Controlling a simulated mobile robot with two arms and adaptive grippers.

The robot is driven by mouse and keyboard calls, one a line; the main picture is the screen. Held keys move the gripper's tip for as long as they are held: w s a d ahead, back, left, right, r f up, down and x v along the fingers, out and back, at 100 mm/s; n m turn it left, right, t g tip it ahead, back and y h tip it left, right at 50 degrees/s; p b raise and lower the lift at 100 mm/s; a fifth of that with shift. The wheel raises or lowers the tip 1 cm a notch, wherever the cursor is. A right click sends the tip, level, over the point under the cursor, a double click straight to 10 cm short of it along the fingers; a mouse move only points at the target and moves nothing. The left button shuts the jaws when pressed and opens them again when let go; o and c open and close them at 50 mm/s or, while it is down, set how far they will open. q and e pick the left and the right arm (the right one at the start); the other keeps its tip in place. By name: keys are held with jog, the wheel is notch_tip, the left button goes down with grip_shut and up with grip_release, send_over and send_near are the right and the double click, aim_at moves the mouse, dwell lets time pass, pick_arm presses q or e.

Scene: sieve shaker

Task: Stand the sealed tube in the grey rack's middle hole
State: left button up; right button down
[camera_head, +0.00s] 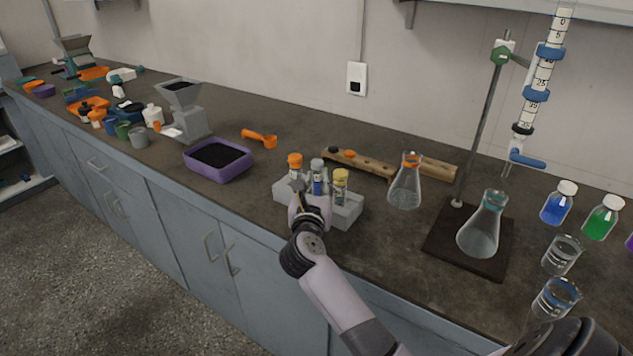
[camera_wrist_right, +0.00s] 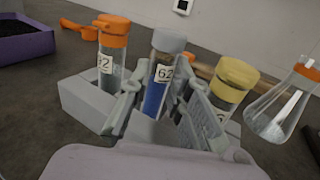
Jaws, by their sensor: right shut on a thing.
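The sealed tube (camera_head: 318,186) has a grey cap and blue contents. It also shows in the right wrist view (camera_wrist_right: 154,97), roughly upright with a "62" label. My right gripper (camera_head: 312,200) is shut on it, one finger on each side. The grey rack (camera_head: 345,216) stands near the bench's front edge. The held tube is at the rack's middle, between an orange-capped tube (camera_wrist_right: 110,68) and a yellow-capped tube (camera_wrist_right: 226,92) standing in the rack. My fingers hide the tube's lower end, so I cannot tell how deep it sits. My left gripper is not in view.
A purple tray (camera_head: 218,174) of dark grains and an orange scoop (camera_head: 262,139) lie to the left. A wooden rack (camera_head: 375,166) lies behind. A flask (camera_head: 405,188) and a burette stand (camera_head: 455,246) stand close on the right.

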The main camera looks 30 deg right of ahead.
jog(key=c, duration=1.8)
grip_release()
jog(key=shift+f, duration=0.1)
jog(key=shift+r, duration=0.25)
jog(key=shift+s+a+f, duration=0.1)
jog(key=shift+s+a, duration=0.15)
jog(key=p+v, duration=0.1)
jog(key=v, duration=1)
jog(key=shift+s+a, duration=0.1)
jog(key=shift+s, duration=0.05)
